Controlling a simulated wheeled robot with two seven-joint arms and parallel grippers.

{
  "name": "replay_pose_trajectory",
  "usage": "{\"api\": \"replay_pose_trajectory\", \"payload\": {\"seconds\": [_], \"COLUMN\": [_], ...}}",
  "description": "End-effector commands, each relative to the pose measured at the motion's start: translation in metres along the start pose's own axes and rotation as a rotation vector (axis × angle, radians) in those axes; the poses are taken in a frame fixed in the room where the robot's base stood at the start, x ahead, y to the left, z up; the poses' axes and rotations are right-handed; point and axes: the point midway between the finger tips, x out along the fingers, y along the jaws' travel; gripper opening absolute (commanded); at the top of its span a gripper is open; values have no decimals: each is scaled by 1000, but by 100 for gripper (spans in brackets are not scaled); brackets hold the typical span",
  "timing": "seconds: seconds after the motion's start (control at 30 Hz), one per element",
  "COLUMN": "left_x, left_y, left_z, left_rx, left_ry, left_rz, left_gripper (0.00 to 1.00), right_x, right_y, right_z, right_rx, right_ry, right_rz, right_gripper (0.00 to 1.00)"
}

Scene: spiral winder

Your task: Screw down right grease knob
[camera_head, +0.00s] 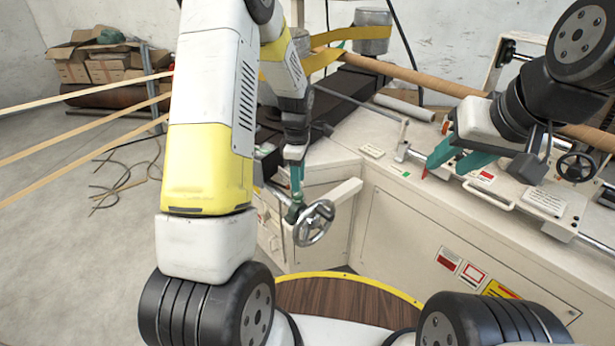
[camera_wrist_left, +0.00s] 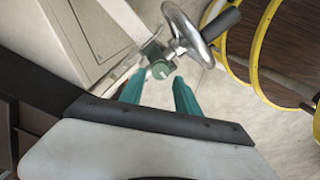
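A dark green knob (camera_head: 293,213) sits beside a metal handwheel (camera_head: 315,222) on the side of the cream machine. In the left wrist view the green knob (camera_wrist_left: 160,68) is just beyond the fingertips, between their lines, with the handwheel (camera_wrist_left: 194,36) behind it. My left gripper (camera_head: 297,190) points down at this knob. Its two teal fingers (camera_wrist_left: 158,84) are apart with nothing between them; contact with the knob cannot be told. My right gripper (camera_head: 446,168) is over the machine top, its teal fingers apart and empty. I cannot tell which knob is the right grease knob.
The cream machine body (camera_head: 400,230) fills the right side. A second handwheel (camera_head: 576,167) stands at the far right, near my right arm. A handle (camera_head: 488,197) lies on the machine top. A yellow-edged brown platform (camera_head: 345,298) is below. Cables (camera_head: 125,185) lie on the floor.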

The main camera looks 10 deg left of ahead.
Motion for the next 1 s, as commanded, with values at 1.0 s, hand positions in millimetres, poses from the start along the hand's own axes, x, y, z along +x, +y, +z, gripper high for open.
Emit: {"api": "replay_pose_trajectory", "payload": {"seconds": [1.0], "left_x": [57], "left_y": [-1], "left_z": [0], "left_rx": [2], "left_ry": [-1], "left_rz": [0], "left_gripper": [0], "right_x": [0], "right_y": [0], "right_z": [0], "right_rx": [0], "right_ry": [0], "right_rz": [0], "right_gripper": [36]}}
